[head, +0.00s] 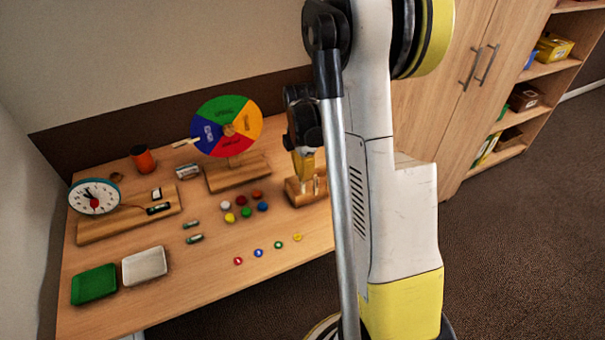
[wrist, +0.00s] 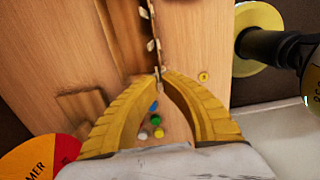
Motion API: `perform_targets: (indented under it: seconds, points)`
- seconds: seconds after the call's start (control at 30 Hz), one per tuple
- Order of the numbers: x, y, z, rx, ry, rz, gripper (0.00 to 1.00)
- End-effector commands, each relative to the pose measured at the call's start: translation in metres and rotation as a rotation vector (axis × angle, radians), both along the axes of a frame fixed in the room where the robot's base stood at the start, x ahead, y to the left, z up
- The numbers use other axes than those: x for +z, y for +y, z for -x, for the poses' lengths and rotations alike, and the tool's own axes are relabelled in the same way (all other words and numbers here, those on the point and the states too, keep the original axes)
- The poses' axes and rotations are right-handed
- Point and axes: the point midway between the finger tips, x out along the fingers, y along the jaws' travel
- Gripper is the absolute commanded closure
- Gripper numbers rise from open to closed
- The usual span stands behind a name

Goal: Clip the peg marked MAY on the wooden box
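My gripper (wrist: 158,74) points down over the wooden box (head: 306,197) at the back right of the table; its yellow fingers also show in the head view (head: 304,165). In the wrist view the fingertips are drawn together with a small pale peg (wrist: 157,71) between them, at the box's rim. Its marking cannot be read, so I cannot tell whether it is MAY. More pale pegs (wrist: 152,45) stand in a row along the wooden edge. My arm hides part of the box in the head view.
A season wheel (head: 228,127) stands left of the box. Several coloured buttons (head: 246,212) lie in front. A clock (head: 94,197), a green tray (head: 95,285) and a white tray (head: 145,266) are at the left. A cabinet (head: 440,80) stands at the right.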

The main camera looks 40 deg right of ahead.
Motion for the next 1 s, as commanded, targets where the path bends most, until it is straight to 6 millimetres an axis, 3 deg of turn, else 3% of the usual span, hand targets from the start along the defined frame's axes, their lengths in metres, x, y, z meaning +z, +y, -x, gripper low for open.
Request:
perform_targets:
  seconds: [0.47, 1.0]
  points:
    - [-0.001, 0.0, 0.0, 0.0, 0.0, 0.0, 1.0]
    - [-0.017, 0.0, 0.0, 0.0, 0.0, 0.0, 1.0]
